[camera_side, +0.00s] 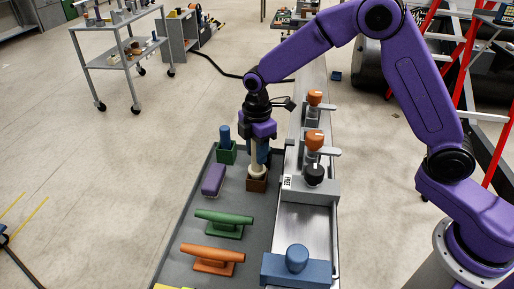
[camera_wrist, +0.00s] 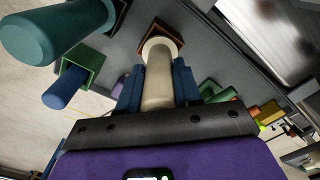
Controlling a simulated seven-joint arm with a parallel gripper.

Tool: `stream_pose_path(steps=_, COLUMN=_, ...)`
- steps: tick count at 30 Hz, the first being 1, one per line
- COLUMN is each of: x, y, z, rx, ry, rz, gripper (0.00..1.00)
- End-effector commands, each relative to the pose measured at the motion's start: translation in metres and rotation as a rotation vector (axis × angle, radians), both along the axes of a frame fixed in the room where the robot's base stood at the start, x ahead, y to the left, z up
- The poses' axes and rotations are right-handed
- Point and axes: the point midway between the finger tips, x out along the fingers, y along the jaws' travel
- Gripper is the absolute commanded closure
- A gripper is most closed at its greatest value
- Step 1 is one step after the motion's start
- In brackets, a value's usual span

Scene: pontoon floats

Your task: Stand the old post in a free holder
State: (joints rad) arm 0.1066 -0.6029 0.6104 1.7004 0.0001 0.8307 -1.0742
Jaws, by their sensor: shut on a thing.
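A cream post (camera_side: 256,163) is held roughly upright between the blue fingers of my gripper (camera_side: 260,154). My gripper also shows in the wrist view (camera_wrist: 158,90), with one finger on each side of the post (camera_wrist: 158,72). The post's lower end is at a brown square holder (camera_side: 257,185), which also shows in the wrist view (camera_wrist: 170,33). I cannot tell whether that end is inside the holder or just above it. A green square holder (camera_side: 227,155) to the left has a blue post (camera_side: 225,132) standing in it.
A grey tray (camera_side: 180,232) carries the holders, a purple block (camera_side: 213,179), a green cleat (camera_side: 223,222) and an orange cleat (camera_side: 212,258). Grey fixtures with orange knobs (camera_side: 315,139) stand close on the right. A blue knobbed block (camera_side: 297,262) is in front.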

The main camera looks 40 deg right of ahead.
Motion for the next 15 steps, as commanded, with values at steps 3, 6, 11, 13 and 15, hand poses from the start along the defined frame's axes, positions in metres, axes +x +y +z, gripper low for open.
stream_pose_path(steps=3, x=0.0000, y=0.0000, z=-0.0027, rx=0.000, ry=0.000, rz=0.000, gripper=1.00)
stream_pose_path(steps=6, x=0.0000, y=0.0000, z=-0.0047, rx=0.000, ry=0.000, rz=0.000, gripper=1.00)
stream_pose_path(steps=11, x=0.0001, y=0.0001, z=-0.0042, rx=0.000, ry=-0.001, rz=0.000, gripper=0.37)
stream_pose_path(steps=13, x=0.0000, y=0.0001, z=-0.0042, rx=0.000, ry=0.000, rz=0.000, gripper=0.37)
stream_pose_path(steps=15, x=0.0000, y=0.0001, z=-0.0042, rx=0.000, ry=0.000, rz=0.000, gripper=0.37)
